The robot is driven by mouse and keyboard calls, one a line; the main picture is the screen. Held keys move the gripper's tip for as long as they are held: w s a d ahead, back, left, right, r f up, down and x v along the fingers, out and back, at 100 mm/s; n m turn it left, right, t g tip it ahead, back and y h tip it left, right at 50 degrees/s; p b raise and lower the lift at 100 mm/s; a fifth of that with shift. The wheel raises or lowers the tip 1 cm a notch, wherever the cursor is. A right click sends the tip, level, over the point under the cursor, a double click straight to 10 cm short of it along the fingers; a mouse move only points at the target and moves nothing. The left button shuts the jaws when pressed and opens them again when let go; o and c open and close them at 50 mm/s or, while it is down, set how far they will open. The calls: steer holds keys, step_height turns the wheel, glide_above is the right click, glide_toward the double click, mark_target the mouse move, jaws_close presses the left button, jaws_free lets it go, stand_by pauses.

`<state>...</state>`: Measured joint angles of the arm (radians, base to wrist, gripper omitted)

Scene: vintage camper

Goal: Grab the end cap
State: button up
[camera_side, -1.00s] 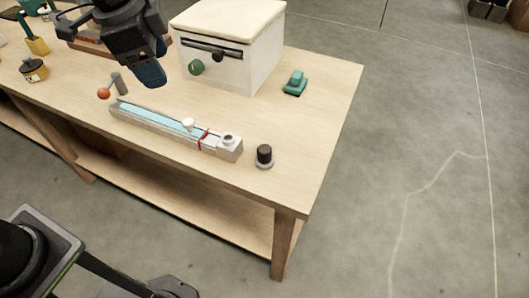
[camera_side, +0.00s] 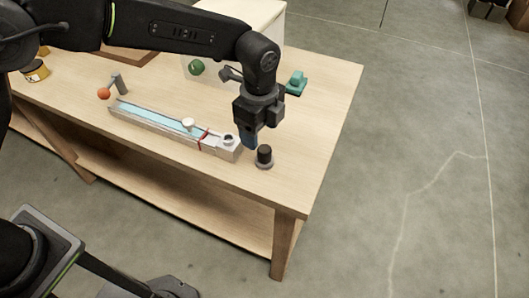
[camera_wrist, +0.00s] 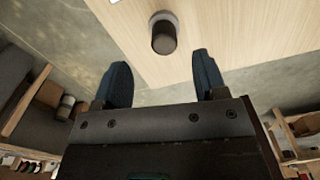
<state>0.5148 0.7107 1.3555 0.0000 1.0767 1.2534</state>
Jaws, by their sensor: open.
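The end cap (camera_side: 264,155) appears to be the small black cylinder with a grey base ring, standing upright on the table near its front right edge. It also shows in the wrist view (camera_wrist: 163,37), at the top centre, ahead of the fingertips and lined up with the gap between them. My gripper (camera_side: 249,139) points down just left of and behind the cap in the side view, apart from it in the wrist view. Its two dark blue fingers (camera_wrist: 161,60) are spread, with nothing between them.
A long pale track (camera_side: 165,128) with a light blue strip, a white knob and a red band lies left of the cap, its end block close to my gripper. A teal block (camera_side: 297,84), an orange ball (camera_side: 104,93) and a white box (camera_side: 263,15) stand farther back.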

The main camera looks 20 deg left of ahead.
mark_target(264, 148)
step_height(264, 148, down, 2)
steer(key=shift+f, duration=0.25)
steer(key=f, duration=0.3)
steer(key=d+f, duration=0.1)
steer(key=f, duration=0.1)
steer(key=shift+w, duration=0.1)
steer(key=c, duration=1)
